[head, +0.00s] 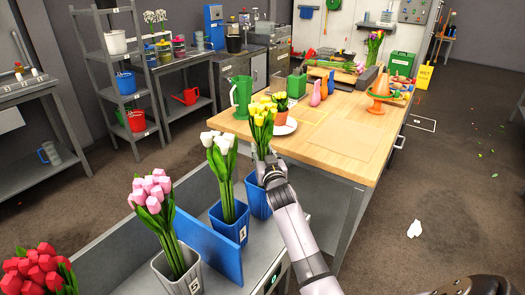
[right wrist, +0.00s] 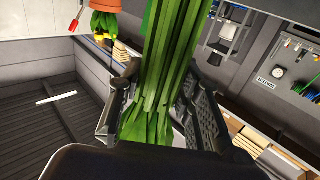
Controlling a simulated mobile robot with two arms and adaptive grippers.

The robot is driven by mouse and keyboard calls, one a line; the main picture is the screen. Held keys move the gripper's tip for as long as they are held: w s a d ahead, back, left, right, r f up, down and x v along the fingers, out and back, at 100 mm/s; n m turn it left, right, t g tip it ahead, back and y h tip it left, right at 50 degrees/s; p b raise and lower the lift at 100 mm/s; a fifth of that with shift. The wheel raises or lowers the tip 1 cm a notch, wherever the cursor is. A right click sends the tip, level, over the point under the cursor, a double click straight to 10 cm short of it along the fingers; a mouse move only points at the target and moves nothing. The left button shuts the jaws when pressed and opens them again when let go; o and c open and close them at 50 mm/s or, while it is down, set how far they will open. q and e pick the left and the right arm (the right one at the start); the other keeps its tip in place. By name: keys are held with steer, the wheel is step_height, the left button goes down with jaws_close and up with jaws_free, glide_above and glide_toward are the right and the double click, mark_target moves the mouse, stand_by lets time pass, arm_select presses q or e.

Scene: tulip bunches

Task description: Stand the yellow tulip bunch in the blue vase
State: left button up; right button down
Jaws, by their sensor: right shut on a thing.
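The yellow tulip bunch (head: 262,117) is upright, with its green stems below the blooms. My right gripper (head: 266,168) is shut on the stems, which also run between its pads in the right wrist view (right wrist: 165,85). The bunch is above the rear blue bucket (head: 258,203); the gripper hides whether the stem ends are inside it. A small blue vase (head: 331,81) seems to stand among slim coloured vases on the wooden table, though it is small and partly hidden. My left gripper is not in view.
Buckets of white (head: 219,150), pink (head: 152,193) and red (head: 38,272) tulips line the grey stand.

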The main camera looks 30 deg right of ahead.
steer(key=shift+f, duration=0.3)
stand_by(0.4)
steer(key=shift+f+b, duration=0.35)
steer(key=shift+b, duration=0.05)
steer(key=c, duration=1.1)
jaws_free()
steer(key=shift+o, duration=0.2)
steer(key=shift+f, duration=0.1)
steer(key=o, duration=0.6)
steer(key=v, duration=1.2)
